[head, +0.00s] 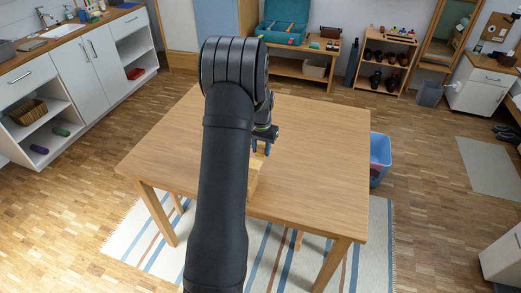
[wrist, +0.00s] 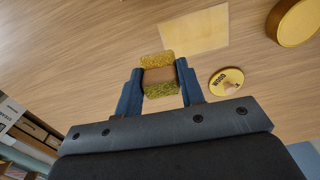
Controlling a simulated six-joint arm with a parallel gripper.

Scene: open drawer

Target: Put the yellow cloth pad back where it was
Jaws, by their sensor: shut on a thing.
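My gripper (wrist: 160,82) has its two blue fingers closed on the sides of a small block-like yellow pad (wrist: 157,62). The pad has fuzzy yellow faces and a brown band across its middle. In the head view the gripper (head: 261,148) is over the table, pointing down, with a bit of yellow between the fingers. Whether the pad touches the table is unclear. A flat pale yellow rectangle (wrist: 195,30) lies on the table just beyond the pad in the wrist view, apart from it. In the head view my arm hides part of the tabletop.
On the wooden table (head: 320,165), a yellow lid-like disc (wrist: 226,79) marked WOOD lies right of the gripper in the wrist view. A round yellow tin (wrist: 297,24) is at the upper right. The table's right side is clear. A blue bin (head: 380,160) stands beside it.

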